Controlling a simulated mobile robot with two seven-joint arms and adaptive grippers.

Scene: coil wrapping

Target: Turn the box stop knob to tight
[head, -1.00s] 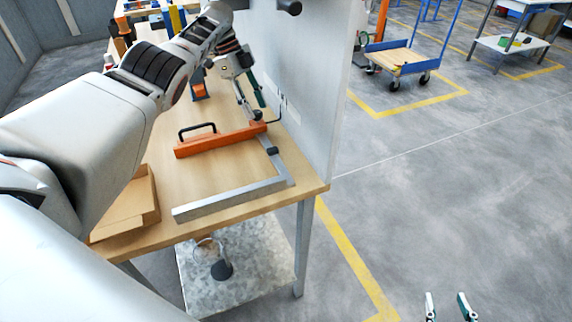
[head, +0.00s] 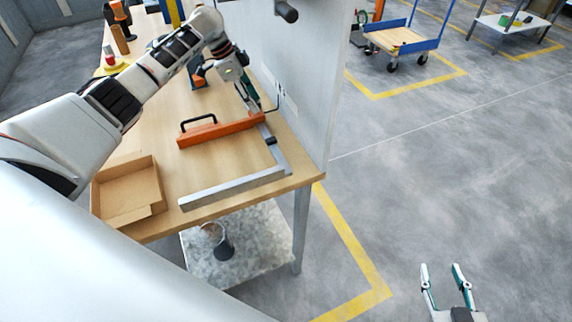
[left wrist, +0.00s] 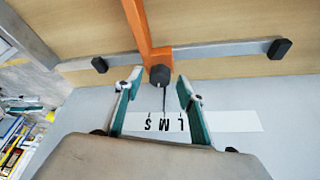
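An orange bar (head: 222,133) with a black handle lies across a grey metal rail (head: 268,130) on the wooden table. In the left wrist view a black knob (left wrist: 160,75) with a thin pointer sits at the end of the orange bar (left wrist: 143,28). Other black knobs sit along the grey rail, one at left (left wrist: 99,64) and one at right (left wrist: 281,48). My left gripper (left wrist: 159,83) is open, its teal fingers on either side of the middle knob, with visible gaps. In the head view my left gripper (head: 248,93) is partly hidden. My right gripper (head: 440,270) is open and empty above the floor.
A white strip lettered S, M, L (left wrist: 190,122) lies beside the knob. A tall grey panel (head: 300,75) stands along the table's right edge. An open cardboard box (head: 128,190) sits at the front left. A grey L-shaped bar (head: 232,188) lies near the front edge.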

